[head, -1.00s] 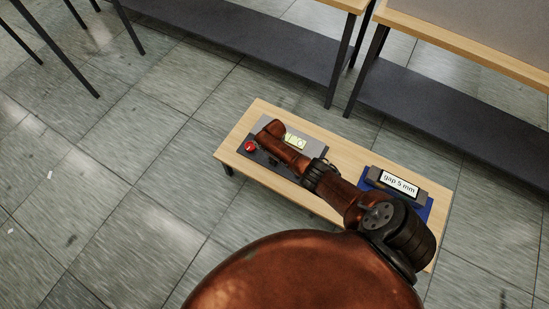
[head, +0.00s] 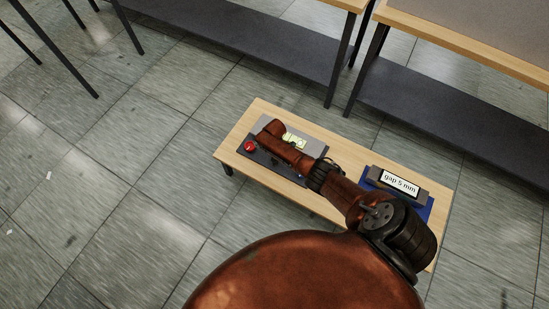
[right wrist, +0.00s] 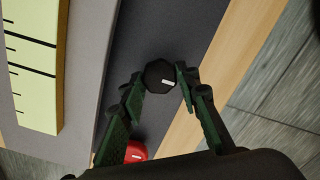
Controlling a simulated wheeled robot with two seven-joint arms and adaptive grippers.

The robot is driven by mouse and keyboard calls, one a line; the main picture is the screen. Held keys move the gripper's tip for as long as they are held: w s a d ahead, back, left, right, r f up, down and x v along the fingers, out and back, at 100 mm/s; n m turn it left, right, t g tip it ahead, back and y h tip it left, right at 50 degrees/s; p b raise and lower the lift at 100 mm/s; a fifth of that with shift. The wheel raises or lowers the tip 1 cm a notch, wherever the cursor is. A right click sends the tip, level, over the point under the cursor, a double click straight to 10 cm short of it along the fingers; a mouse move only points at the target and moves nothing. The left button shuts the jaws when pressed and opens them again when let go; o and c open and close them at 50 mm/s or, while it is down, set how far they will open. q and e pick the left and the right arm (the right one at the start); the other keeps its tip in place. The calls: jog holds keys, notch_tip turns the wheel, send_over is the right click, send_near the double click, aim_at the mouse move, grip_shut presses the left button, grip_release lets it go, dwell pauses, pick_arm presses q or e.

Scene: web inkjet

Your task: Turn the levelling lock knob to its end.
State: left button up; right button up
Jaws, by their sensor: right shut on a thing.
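The levelling lock knob (right wrist: 159,75) is a small black faceted knob with a white mark on its top, on a dark panel in the right wrist view. My right gripper (right wrist: 160,80) has its two green-and-black fingers on either side of the knob, shut on it. In the head view my right arm lies over the panel (head: 262,159) and hides the knob and the fingertips. My left gripper is in neither view.
A red button (head: 250,147) is on the panel's left end; it also shows near my fingers in the right wrist view (right wrist: 135,152). A pale scale display (head: 294,140) lies behind my arm. A "gap 5 mm" sign (head: 399,182) stands on the right of the wooden table (head: 262,108).

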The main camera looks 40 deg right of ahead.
jog(key=shift+s+f, duration=0.15)
jog(key=shift+s, duration=0.15)
jog(key=o, duration=0.9)
jog(key=shift+c, duration=0.2)
jog(key=shift+o, duration=1.4)
jog(key=shift+w, duration=0.2)
jog(key=shift+r, duration=0.25)
notch_tip(320, 180, up, 12)
jog(key=shift+f, duration=0.15)
